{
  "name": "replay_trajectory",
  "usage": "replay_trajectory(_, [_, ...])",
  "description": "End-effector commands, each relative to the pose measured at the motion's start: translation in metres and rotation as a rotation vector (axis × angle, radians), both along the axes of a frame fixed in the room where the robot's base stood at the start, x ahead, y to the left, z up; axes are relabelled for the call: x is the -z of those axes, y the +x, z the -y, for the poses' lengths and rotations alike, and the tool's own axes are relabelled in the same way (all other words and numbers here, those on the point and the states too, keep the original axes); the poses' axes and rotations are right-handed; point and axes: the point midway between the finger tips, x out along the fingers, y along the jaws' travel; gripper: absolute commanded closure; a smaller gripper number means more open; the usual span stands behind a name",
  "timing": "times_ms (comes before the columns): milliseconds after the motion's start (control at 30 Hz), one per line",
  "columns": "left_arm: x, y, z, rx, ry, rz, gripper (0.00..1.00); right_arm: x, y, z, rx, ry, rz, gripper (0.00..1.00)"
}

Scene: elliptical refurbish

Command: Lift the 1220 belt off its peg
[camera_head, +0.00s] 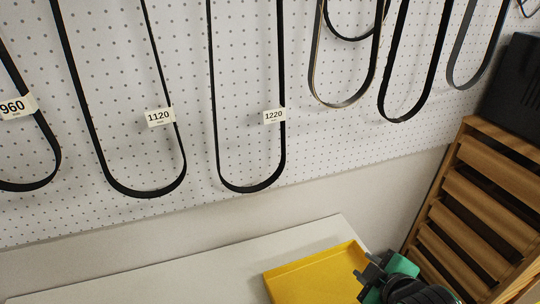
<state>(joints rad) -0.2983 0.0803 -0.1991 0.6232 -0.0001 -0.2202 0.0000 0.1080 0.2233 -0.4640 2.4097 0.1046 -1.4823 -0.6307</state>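The 1220 belt (250,189) is a long black loop hanging on the white pegboard, near the middle of the head view. Its white tag (274,116) reads 1220 and sits on the right strand. The belt's top and its peg are out of view above the picture. My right gripper (372,278) is low at the bottom right, over the yellow tray and well below and right of the belt, not touching it. I cannot tell whether its fingers are open or shut. My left gripper is not in view.
The 1120 belt (133,193) and 960 belt (40,184) hang to the left. Several more belts hang to the right. A pale table (160,282) with a yellow tray (305,270) stands below. A wooden slatted rack (470,205) and a black box (515,85) are at right.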

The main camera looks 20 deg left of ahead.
Motion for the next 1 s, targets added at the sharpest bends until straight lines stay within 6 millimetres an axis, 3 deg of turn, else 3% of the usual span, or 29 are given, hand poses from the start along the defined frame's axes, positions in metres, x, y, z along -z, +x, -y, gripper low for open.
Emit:
replay_trajectory(33, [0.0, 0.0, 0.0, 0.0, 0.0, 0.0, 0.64, -0.021, 0.011, -0.01, -0.061, -0.043, 0.071, 0.7])
replay_trajectory(133, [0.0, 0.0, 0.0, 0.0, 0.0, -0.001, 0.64, -0.055, 0.026, -0.028, -0.177, -0.14, 0.199, 0.7])
replay_trajectory(400, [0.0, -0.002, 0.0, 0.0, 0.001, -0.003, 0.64, -0.142, 0.048, -0.073, -0.447, -0.447, 0.538, 0.7])
replay_trajectory(700, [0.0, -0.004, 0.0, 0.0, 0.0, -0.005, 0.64, -0.229, 0.053, -0.111, -0.666, -0.865, 0.893, 0.7])
replay_trajectory(1000, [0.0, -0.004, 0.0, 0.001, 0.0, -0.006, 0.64, -0.303, 0.048, -0.136, -0.804, -1.353, 1.184, 0.7])
